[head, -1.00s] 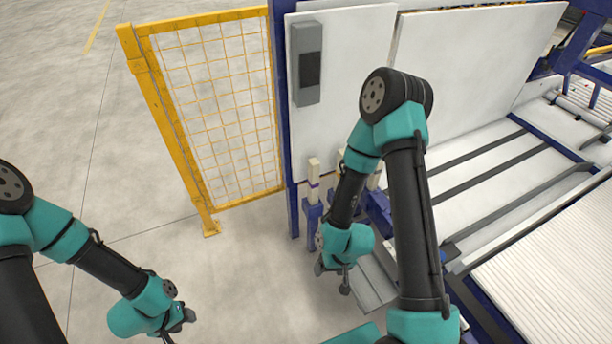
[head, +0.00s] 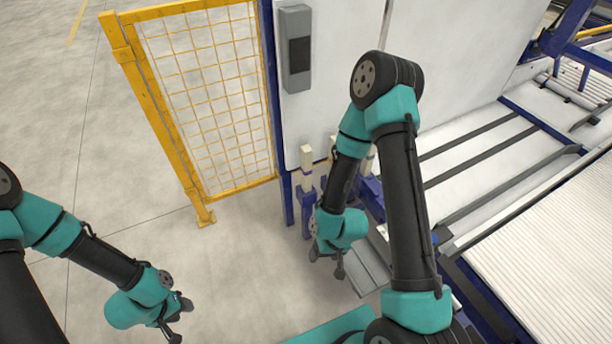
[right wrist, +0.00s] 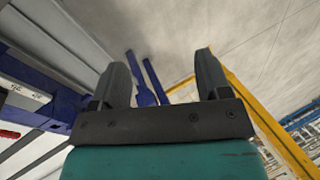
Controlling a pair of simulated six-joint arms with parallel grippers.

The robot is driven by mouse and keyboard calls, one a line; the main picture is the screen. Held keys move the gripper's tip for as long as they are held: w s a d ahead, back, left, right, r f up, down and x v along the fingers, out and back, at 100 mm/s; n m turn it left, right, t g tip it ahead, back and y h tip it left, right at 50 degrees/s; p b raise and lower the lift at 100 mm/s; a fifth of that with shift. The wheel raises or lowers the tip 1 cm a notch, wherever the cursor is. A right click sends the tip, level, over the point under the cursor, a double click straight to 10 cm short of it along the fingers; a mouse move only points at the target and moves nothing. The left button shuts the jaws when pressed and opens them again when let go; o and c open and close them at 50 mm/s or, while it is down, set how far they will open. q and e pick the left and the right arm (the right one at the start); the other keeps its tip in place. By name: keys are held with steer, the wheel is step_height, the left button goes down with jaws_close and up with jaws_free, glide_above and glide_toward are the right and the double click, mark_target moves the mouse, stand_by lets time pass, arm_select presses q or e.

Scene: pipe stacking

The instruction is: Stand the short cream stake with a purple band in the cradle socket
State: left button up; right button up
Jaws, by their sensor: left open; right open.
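A cream stake with a purple band (head: 307,165) stands upright on a blue post, left of my right forearm in the head view. More cream stakes, one of them (head: 369,162), show partly behind my right arm; I cannot tell which is the short one. Blue posts (right wrist: 150,82) also show in the right wrist view, between and beyond the fingers. My right gripper (right wrist: 158,80) is open and empty; in the head view it (head: 327,262) hangs in front of the posts. My left gripper (head: 180,320) is open and empty over bare floor. I cannot make out the cradle socket for certain.
A yellow mesh fence (head: 205,100) stands at the left. A white panel with a grey box (head: 296,50) is behind the posts. A grey metal tray (head: 365,268) lies beside my right gripper. The white conveyor machine (head: 540,250) fills the right. Floor at left is clear.

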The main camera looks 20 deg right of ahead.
steer(key=n+t+h, duration=0.3)
steer(key=t, duration=1.4)
glide_toward(305, 151)
steer(key=s+d+f, duration=0.2)
steer(key=s+f, duration=0.1)
steer(key=s, duration=0.2)
steer(key=shift+w+a+f, duration=0.1)
steer(key=shift+w, duration=0.1)
steer(key=w, duration=1.1)
steer(key=w+a, duration=0.1)
steer(key=w, duration=0.5)
steer(key=shift+w+a, duration=0.1)
steer(key=shift+w, duration=0.05)
